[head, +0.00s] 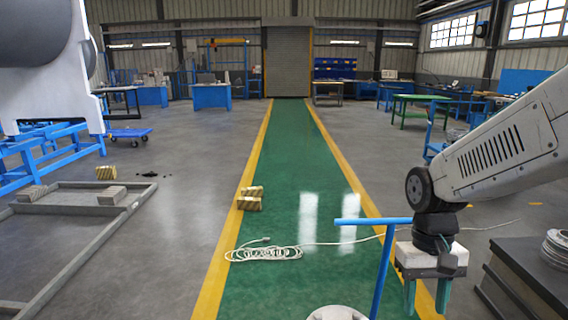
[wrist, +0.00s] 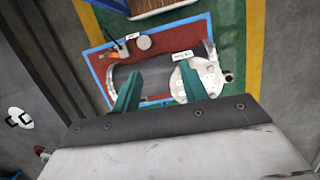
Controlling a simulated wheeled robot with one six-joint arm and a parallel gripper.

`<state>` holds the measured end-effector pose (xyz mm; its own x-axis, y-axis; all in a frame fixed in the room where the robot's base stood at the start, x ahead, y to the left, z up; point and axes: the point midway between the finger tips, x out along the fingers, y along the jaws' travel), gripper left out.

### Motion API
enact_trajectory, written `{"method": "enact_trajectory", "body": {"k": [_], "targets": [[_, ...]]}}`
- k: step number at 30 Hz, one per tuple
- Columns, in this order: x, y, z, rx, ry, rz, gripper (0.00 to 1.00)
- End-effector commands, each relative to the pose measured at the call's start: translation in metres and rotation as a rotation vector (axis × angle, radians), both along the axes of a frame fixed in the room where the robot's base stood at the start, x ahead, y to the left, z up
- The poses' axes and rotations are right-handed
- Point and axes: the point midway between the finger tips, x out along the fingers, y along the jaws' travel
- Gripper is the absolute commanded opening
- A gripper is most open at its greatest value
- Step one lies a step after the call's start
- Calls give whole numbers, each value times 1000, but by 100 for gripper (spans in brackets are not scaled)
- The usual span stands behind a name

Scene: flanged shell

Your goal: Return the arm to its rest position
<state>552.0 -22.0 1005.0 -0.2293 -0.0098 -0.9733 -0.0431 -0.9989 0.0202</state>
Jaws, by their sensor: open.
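My arm reaches in from the right of the head view, and my gripper (head: 426,299) hangs from it with two green fingers pointing down. In the wrist view my gripper (wrist: 158,70) has its fingers spread wide with nothing held between them. Below them a dark grey cylindrical shell (wrist: 158,80) with a silver flange at its right end lies on a red surface with a blue border (wrist: 192,35). The fingers partly cover the shell in this view, and I cannot tell the height between them. The shell does not show in the head view.
A small grey disc (wrist: 144,43) and an orange-and-dark tool (wrist: 120,49) lie beside the shell. A blue bar (head: 374,221) stands left of my gripper. Dark stacked plates (head: 530,275) stand at the right. The green lane (head: 295,180) holds a coiled cable (head: 265,253) and striped blocks (head: 249,204).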

Motion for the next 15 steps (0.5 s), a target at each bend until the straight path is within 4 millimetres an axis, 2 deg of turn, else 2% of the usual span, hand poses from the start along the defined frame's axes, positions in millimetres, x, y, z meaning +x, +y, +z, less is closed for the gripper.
{"method": "enact_trajectory", "body": {"k": [1,3,9,12,15], "targets": [[-15,-1,14,4,-21,11,44],[-36,-3,28,9,-41,28,44],[-90,-7,59,15,-126,57,44],[-111,-9,69,14,-184,58,44],[-124,-10,78,12,-248,52,44]]}}
